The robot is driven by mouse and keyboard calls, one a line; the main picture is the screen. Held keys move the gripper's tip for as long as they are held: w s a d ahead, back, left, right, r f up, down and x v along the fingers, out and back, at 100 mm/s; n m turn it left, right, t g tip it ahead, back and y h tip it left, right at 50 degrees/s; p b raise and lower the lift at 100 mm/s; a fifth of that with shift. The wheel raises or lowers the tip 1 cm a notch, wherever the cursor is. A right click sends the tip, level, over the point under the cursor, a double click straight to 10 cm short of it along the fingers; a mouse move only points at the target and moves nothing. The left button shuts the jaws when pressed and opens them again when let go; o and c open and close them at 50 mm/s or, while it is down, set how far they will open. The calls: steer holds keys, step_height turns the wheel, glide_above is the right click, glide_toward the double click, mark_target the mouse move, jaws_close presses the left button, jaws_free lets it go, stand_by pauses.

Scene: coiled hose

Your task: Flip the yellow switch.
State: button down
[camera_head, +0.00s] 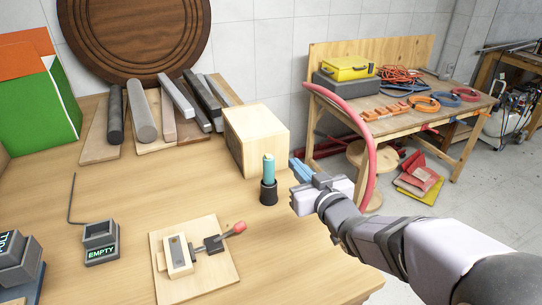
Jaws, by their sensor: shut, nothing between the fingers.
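I cannot make out a yellow switch in the head view. A wooden board (219,278) on the workbench bears a small mechanism with a grey plate and a dark lever (213,244) ending in a red knob (239,227). The lever points to the upper right. My gripper (296,168) is shut and empty, its blue fingers pointing left. In the picture it is up and to the right of the red knob, apart from it, and just right of a teal cylinder (268,167) standing in a black holder (268,192).
A wooden box (256,140) stands behind the teal cylinder. Grey bins, one labelled EMPTY (101,254), and a bent black rod (72,200) are at left. Bars (144,117) lie at the back. A red hose (370,150) arches behind my gripper, beside another table (400,118).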

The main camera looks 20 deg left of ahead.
steer(key=shift+s+a+r+n+y, duration=0.2)
steer(key=shift+a+r+y, duration=0.15)
steer(key=shift+a, duration=0.2)
steer(key=shift+s+a+r+n+y, duration=0.15)
steer(key=shift+a+r+y, duration=0.1)
steer(key=shift+a+r, duration=0.2)
steer(key=shift+a, duration=0.1)
steer(key=p, duration=0.4)
glide_above(267, 156)
steer(key=v, duration=0.3)
steer(key=shift+w+a+f+p, duration=0.15)
steer(key=shift+f+p, duration=0.15)
steer(key=shift+f, duration=0.55)
steer(key=shift+w+f+p, duration=0.15)
steer(key=shift+f+p, duration=0.1)
steer(key=shift+f, duration=0.55)
steer(key=shift+w+a+f+p, duration=0.15)
steer(key=shift+f+p, duration=0.15)
steer(key=shift+f, duration=0.55)
steer(key=shift+d, duration=0.1)
steer(key=shift+r, duration=0.1)
